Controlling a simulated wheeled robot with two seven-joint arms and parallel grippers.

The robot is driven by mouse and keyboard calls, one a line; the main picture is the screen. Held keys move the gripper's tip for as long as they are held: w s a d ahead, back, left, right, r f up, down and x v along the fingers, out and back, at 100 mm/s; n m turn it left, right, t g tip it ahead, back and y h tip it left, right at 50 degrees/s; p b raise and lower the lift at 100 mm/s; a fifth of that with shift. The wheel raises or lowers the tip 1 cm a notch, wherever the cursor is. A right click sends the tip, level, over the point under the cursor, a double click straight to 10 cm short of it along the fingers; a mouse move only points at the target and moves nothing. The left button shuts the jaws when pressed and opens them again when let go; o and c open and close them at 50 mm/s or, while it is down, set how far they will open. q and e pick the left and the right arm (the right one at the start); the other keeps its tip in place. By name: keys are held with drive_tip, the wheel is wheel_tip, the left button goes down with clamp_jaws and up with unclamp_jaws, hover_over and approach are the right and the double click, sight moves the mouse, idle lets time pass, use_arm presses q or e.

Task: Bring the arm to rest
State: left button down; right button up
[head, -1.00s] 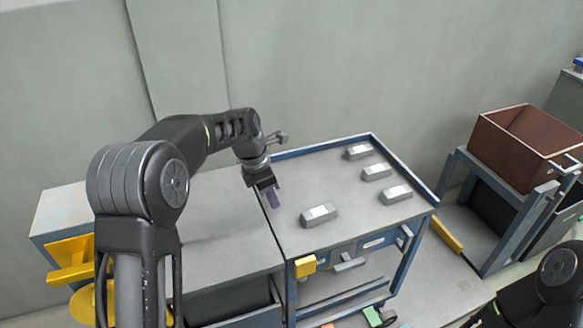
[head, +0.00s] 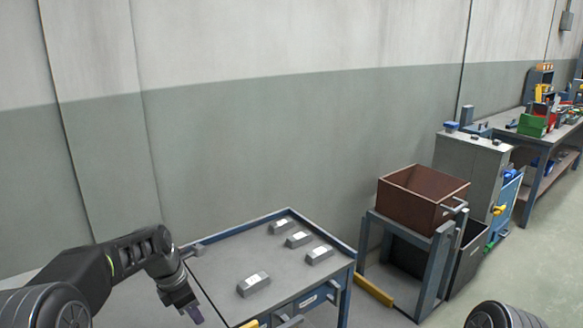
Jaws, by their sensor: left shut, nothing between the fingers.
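My left arm comes in at the lower left of the head view. Its gripper (head: 196,313) points down over the left part of the worktop, close to the left edge of the blue-rimmed table (head: 222,270). The gripper is shut with nothing held. Several grey metal blocks lie on the table: one near the front (head: 254,284), one at the right (head: 319,255), one behind it (head: 298,239) and one at the back (head: 282,226). The gripper is apart from all of them. A dark round part of my right arm shows at the bottom right; its gripper is out of view.
A brown open box (head: 420,200) sits on a grey-blue stand right of the table. A yellow bar (head: 374,291) lies on the floor between them. A grey cabinet (head: 470,165) and a cluttered workbench (head: 530,140) stand farther right. The wall is close behind the table.

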use_arm(q)
drive_tip(key=w+f+m, duration=0.1)
drive_tip(key=m, duration=0.1)
drive_tip(key=w+d+f+m+t, duration=0.1)
drive_tip(key=f+m, duration=0.1)
drive_tip(key=m, duration=0.1)
drive_tip(key=w+f+m+t, duration=0.1)
drive_tip(key=w+m, duration=0.1)
drive_tip(key=m, duration=0.1)
drive_tip(key=shift+d+f, duration=0.2)
drive_tip(key=shift+f, duration=0.1)
drive_tip(key=s+d+f+m, duration=0.4)
drive_tip(key=s+f+m, duration=0.2)
drive_tip(key=f, duration=0.2)
drive_tip(key=s+d+f+m, duration=0.4)
drive_tip(key=s+f+m, duration=0.25)
drive_tip(key=f, duration=0.25)
drive_tip(key=s+d+f+g, duration=0.1)
drive_tip(key=s+d+f, duration=0.1)
drive_tip(key=s, duration=0.5)
drive_tip(key=s+d+f+m+g+h, duration=0.1)
drive_tip(key=s+d+f, duration=0.1)
drive_tip(key=s, duration=0.6)
drive_tip(key=s+d+f+m+g+h, duration=0.1)
drive_tip(key=s+d+f, duration=0.1)
drive_tip(key=s, duration=0.6)
drive_tip(key=shift+s+d+f, duration=0.25)
drive_tip(key=shift+f, duration=0.25)
drive_tip(key=shift+m, duration=0.25)
